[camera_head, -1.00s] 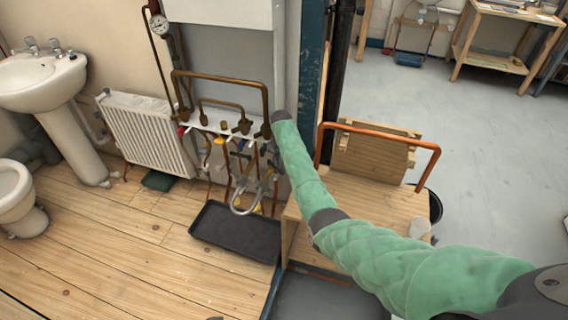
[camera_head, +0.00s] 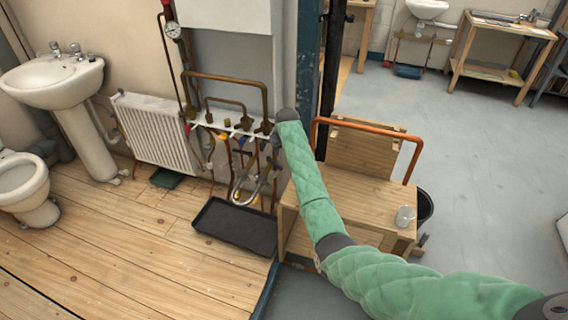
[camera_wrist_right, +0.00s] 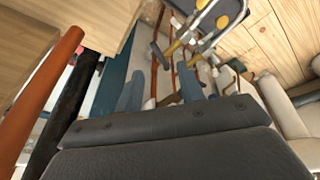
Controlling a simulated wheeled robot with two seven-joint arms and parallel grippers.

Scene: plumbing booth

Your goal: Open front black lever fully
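The pipework with its valves (camera_head: 240,128) stands against the grey panel below the white box. Several small valve handles sit along it, some yellow and some dark. The front black lever is too small to pick out surely in the head view. In the right wrist view a dark lever (camera_wrist_right: 160,56) lies just beyond the fingers; I cannot tell if it is the front one. My right gripper (camera_wrist_right: 160,88) is open, with a gap between its two blue-grey fingers, and points at the pipes. In the head view its fingers are mostly hidden behind my green arm. My left gripper is out of view.
A wooden bench (camera_head: 345,196) with an orange pipe (camera_head: 374,129) stands right of the pipework, close to my right arm. A black tray (camera_head: 236,226) lies on the floor below. A radiator (camera_head: 155,134) and sink (camera_head: 55,82) stand left. The wooden floor in front is clear.

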